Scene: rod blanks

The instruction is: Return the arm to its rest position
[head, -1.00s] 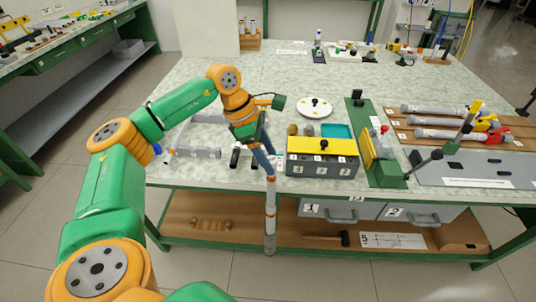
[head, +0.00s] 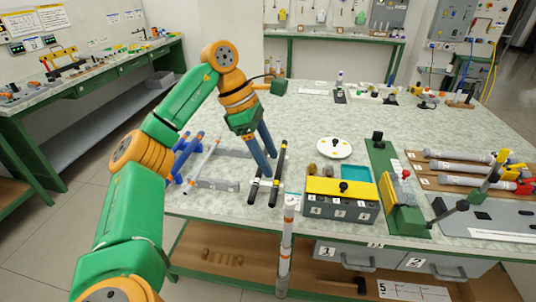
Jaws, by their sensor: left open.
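My left arm comes in from the left. Its gripper (head: 268,164) is open and empty over the front left of the table, its blue-grey fingers pointing down. Two black rods with white bands (head: 279,172) lie close by the fingertips, beside a grey frame (head: 218,184). Blue supports (head: 185,160) stand at the left of this frame. A whitish-grey rod with orange bands (head: 286,245) is upright at the table's front edge, below and apart from the fingertips; what supports it is unclear. My right gripper is out of view.
A grey box with a yellow top (head: 341,188) and a white disc (head: 334,148) stand right of the gripper. A green fixture (head: 385,175) and several grey cylinders on a wooden rack (head: 418,168) are further right.

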